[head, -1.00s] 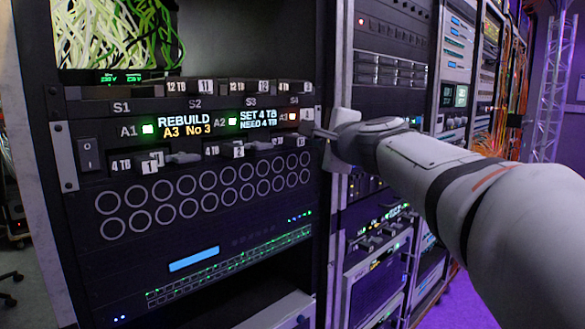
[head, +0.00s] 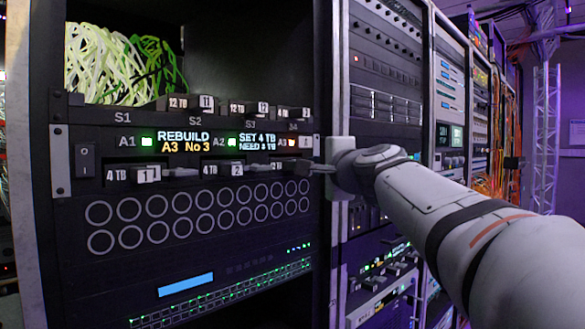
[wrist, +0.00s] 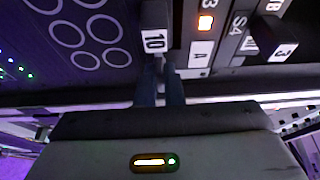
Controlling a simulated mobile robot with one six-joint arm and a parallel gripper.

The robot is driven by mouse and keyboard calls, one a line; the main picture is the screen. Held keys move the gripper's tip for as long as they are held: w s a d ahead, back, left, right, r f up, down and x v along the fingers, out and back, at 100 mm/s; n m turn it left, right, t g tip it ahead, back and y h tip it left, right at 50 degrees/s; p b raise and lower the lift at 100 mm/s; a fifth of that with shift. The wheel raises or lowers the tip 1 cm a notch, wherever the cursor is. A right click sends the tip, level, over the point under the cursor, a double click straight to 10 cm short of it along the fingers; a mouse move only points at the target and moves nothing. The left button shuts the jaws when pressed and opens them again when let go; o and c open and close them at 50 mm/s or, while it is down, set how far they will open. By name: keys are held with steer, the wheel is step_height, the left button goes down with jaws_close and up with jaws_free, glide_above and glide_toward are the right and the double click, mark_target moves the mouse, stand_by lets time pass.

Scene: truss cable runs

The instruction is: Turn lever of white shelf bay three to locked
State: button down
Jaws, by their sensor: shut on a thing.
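The white shelf's bays run in a row in the head view, under labels A1, A2 and A3. Bay three is at the right end, by an amber light (head: 292,142); that light also shows in the wrist view (wrist: 205,23). My gripper (head: 314,168) reaches this bay from the right. Bay one's lever (head: 181,172) sticks out next to tag 1.
A display (head: 185,141) reads REBUILD, A3 No 3. Upper drives with tags (head: 207,102) project above the bays. A panel of round ports (head: 200,210) lies below. A rack upright (head: 335,80) stands just right of bay three.

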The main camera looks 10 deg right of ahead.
steer(key=c, duration=1.6)
jaws_free()
steer(key=shift+o, duration=0.2)
steer(key=b+v, duration=0.1)
steer(key=v, duration=0.6)
steer(key=shift+s+b, duration=0.35)
steer(key=shift+b, duration=0.05)
steer(key=shift+d, duration=0.1)
